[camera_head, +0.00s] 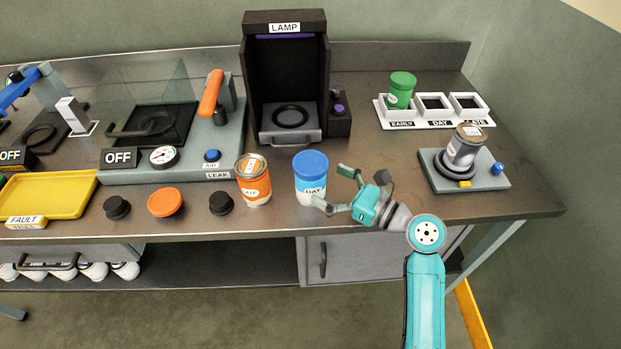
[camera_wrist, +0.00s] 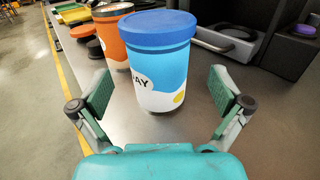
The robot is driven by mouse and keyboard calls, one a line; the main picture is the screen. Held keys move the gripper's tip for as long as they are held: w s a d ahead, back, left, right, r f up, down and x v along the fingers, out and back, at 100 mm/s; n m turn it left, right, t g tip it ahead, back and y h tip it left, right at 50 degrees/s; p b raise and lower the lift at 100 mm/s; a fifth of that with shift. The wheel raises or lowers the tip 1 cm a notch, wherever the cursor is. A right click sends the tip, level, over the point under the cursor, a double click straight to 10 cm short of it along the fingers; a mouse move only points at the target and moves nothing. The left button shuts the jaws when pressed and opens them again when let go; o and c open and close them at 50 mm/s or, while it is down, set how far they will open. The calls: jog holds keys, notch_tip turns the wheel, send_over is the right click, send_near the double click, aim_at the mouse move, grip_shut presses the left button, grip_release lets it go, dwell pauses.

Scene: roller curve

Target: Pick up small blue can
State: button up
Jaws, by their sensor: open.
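The small blue can (camera_head: 311,178) stands upright near the front edge of the bench, with a blue lid and a white label reading DAY. In the wrist view the blue can (camera_wrist: 160,62) stands just ahead, between the lines of the two fingers. My gripper (camera_head: 333,188) is open and empty, to the right of the can in the head view, with its fingers pointing at it. In the wrist view my gripper (camera_wrist: 161,103) shows both fingers spread wide apart, and the can looks slightly beyond the fingertips. I cannot tell whether either finger touches it.
An orange can (camera_head: 254,183) stands close left of the blue can. Black and orange knobs (camera_head: 165,202) lie further left. A lamp booth (camera_head: 288,90) stands behind. A grey can (camera_head: 465,147) sits on a stand at right; a green can (camera_head: 401,90) sits in the EARLY slot.

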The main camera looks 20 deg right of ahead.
jog(key=shift+f+x, duration=0.15)
jog(key=shift+x, duration=1)
jog(key=shift+f+x, duration=0.1)
jog(key=shift+x, duration=1.05)
jog(key=c, duration=1.3)
